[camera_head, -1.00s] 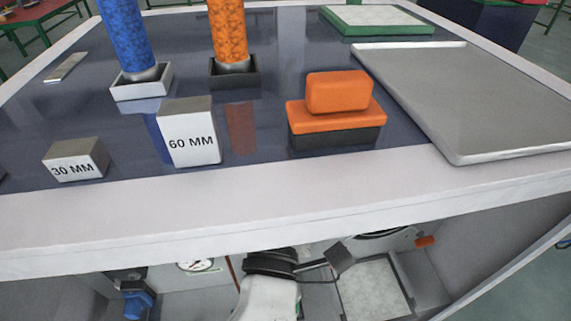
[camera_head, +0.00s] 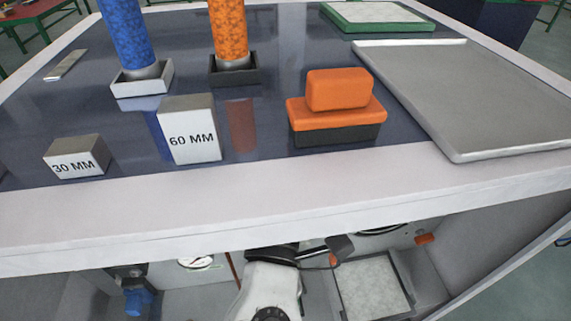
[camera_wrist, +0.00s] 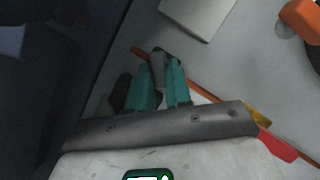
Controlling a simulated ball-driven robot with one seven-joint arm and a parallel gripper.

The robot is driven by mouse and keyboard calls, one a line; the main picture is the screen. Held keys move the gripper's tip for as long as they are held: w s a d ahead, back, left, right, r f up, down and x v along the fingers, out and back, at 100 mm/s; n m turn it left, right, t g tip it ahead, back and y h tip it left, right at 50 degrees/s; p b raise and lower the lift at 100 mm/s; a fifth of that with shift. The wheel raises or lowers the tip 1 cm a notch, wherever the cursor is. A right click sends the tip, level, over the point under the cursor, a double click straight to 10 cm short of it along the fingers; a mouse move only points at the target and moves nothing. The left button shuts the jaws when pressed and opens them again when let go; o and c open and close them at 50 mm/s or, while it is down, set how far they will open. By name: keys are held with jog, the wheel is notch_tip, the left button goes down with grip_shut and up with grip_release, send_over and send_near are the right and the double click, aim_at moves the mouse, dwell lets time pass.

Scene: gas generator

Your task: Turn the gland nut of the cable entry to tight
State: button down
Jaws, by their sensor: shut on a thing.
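My gripper (camera_wrist: 160,80) shows in the wrist view with two teal fingers closed on a small grey rounded piece, which appears to be the gland nut (camera_wrist: 158,60). Its tip shows between and just beyond the fingers; the rest is hidden by them. A thin orange strip or cable (camera_wrist: 205,94) runs slantwise behind the fingers. In the head view my arm reaches under the bench top into the open compartment, and the fingers and nut cannot be made out there. How tight the nut is cannot be told.
The bench edge (camera_head: 300,210) overhangs the compartment. On top stand the 60 MM block (camera_head: 190,138), 30 MM block (camera_head: 75,163), orange block (camera_head: 338,90) and grey tray (camera_head: 480,100). Below are a blue part (camera_head: 138,302), a round gauge (camera_head: 197,263) and a pale panel (camera_head: 375,292).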

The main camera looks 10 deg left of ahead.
jog(key=shift+m+h, duration=0.3)
jog(key=shift+m, duration=0.6)
jog(key=c, duration=1)
grip_release()
jog(key=shift+c, duration=0.2)
jog(key=shift+s, duration=0.1)
jog(key=v, duration=1)
jog(key=shift+s+b, duration=0.35)
jog(key=shift+b, duration=0.1)
jog(key=shift+r, duration=0.1)
jog(key=shift+c, duration=0.3)
